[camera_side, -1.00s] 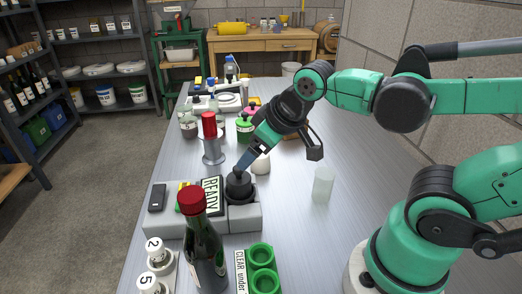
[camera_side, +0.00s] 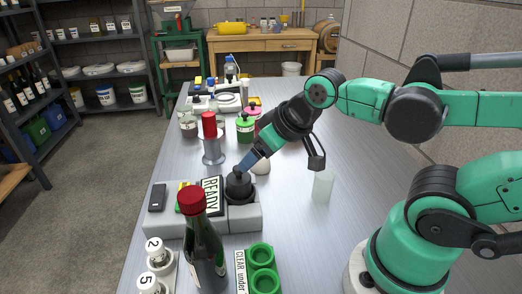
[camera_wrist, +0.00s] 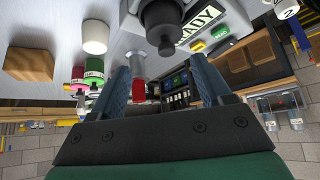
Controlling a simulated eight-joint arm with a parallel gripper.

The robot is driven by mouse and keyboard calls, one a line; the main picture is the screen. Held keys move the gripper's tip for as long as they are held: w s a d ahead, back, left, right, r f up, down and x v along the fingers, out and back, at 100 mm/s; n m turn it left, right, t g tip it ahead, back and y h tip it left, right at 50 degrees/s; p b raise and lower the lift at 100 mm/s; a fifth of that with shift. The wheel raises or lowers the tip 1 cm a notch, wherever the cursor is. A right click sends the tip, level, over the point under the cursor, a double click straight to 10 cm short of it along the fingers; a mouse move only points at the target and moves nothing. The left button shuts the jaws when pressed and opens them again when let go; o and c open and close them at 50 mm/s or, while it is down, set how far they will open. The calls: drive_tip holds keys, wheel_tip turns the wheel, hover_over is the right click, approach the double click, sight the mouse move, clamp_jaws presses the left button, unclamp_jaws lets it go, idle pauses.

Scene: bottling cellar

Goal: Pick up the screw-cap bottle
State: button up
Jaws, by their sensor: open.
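The screw-cap bottle is most likely the dark green bottle (camera_side: 205,245) with a red cap (camera_side: 191,200), upright at the front of the bench in the side view. I cannot make it out in the wrist view. My gripper (camera_side: 243,167) has blue fingers and is behind and to the right of the bottle, well apart from it. Its fingertips are close to a black round-topped piece (camera_side: 239,187) on a grey block; I cannot tell if they touch. In the wrist view my gripper (camera_wrist: 158,65) is open, with that black piece (camera_wrist: 161,22) just beyond the fingertips.
A READY sign (camera_side: 211,195) and a dark phone-like device (camera_side: 157,198) are on the grey block (camera_side: 160,222). A red-topped stand (camera_side: 212,150) is behind. Green rings (camera_side: 262,268) and numbered white caps (camera_side: 155,250) flank the bottle. A translucent cup (camera_side: 323,185) stands right.

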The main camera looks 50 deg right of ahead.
drive_tip(key=n+g+y, duration=0.4)
drive_tip(key=n+y, duration=0.9)
drive_tip(key=n, duration=0.3)
approach(196, 215)
drive_tip(key=w+a+f, duration=0.2)
drive_tip(key=a+f, duration=0.1)
drive_tip(key=a, duration=0.1)
drive_tip(key=shift+x, duration=2.55)
drive_tip(key=shift+w+d+f, duration=0.1)
drive_tip(key=shift+f, duration=0.05)
clamp_jaws()
